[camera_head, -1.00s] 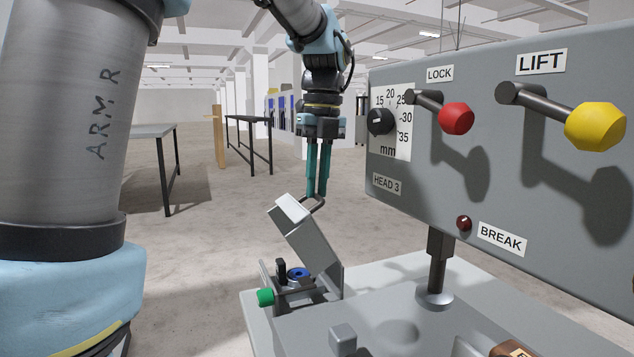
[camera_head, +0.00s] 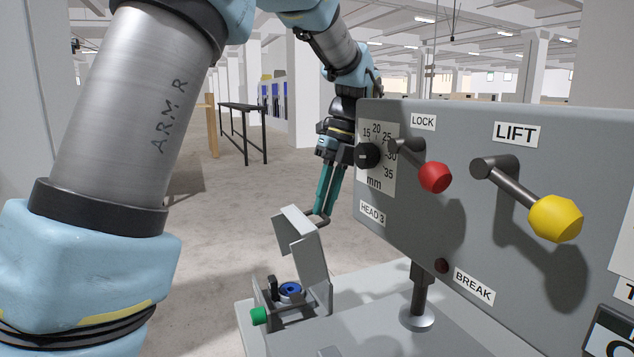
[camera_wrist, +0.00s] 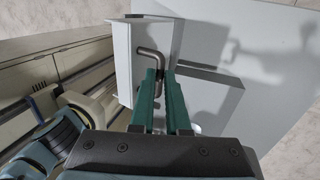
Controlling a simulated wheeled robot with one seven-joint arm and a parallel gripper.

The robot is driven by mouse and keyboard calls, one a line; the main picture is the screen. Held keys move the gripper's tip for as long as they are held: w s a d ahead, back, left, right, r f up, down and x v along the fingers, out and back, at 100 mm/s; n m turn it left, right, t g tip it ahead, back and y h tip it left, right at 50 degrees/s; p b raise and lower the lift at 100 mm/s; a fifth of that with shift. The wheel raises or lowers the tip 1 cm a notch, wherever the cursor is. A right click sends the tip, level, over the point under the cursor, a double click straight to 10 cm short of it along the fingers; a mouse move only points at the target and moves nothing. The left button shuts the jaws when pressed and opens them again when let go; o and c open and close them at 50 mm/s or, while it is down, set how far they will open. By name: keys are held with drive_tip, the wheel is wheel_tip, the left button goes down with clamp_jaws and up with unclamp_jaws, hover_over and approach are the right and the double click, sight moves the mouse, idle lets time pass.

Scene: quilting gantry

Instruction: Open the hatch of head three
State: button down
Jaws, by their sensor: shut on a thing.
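The hatch (camera_head: 310,263) is a grey hinged cover on a small housing below the panel labelled HEAD 3 (camera_head: 372,212). It stands raised, close to upright, and the housing's inside shows a blue round part (camera_head: 290,290). My gripper (camera_head: 323,212) is at the hatch's upper edge with its green fingers tilted. In the wrist view, my gripper's fingers (camera_wrist: 162,75) are shut on the dark bent hatch handle (camera_wrist: 150,52). The pale hatch (camera_wrist: 123,60) also shows there beside the fingers.
The panel carries a black dial (camera_head: 368,156), a red-knobbed LOCK lever (camera_head: 434,177) and a yellow-knobbed LIFT lever (camera_head: 555,218), close to the right of my arm. A green knob (camera_head: 259,316) sits on the housing's left side. Open floor lies to the left.

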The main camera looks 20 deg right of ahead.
drive_tip(key=shift+w+d+f+p, duration=0.1)
drive_tip(key=shift+d+f+p, duration=0.15)
drive_tip(key=shift+d+p, duration=0.5)
drive_tip(key=shift+d, duration=0.2)
drive_tip(key=c, duration=0.9)
unclamp_jaws()
drive_tip(key=b+v, duration=0.2)
drive_tip(key=v, duration=0.9)
drive_tip(key=shift+a, duration=0.1)
